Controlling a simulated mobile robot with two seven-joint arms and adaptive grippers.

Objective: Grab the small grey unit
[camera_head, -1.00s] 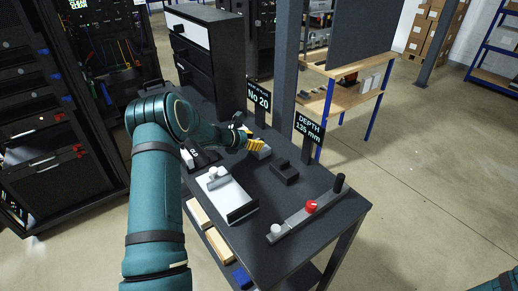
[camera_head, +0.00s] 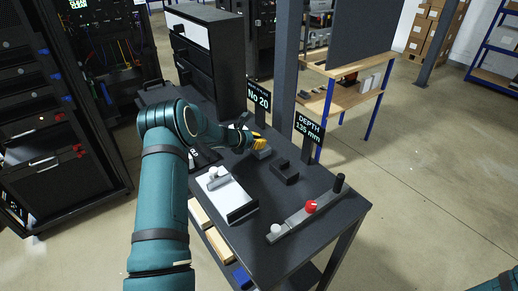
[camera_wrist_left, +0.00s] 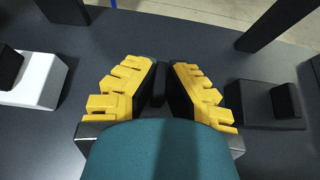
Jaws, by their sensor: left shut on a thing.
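The small grey unit (camera_head: 262,154) is on the dark table, below and beside the yellow fingertips in the head view. My left gripper (camera_head: 258,144) reaches over it from the left. In the left wrist view the yellow fingers (camera_wrist_left: 160,88) close from both sides on a narrow dark upright piece (camera_wrist_left: 158,84), which looks like the unit's handle. The rest of the unit is hidden there. I cannot tell any gap under the unit. My right gripper is out of view.
A dark block (camera_head: 285,172) stands close to the right of the unit. Signs (camera_head: 309,130) stand at the back edge. A pale block (camera_wrist_left: 32,80) is left in the wrist view.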

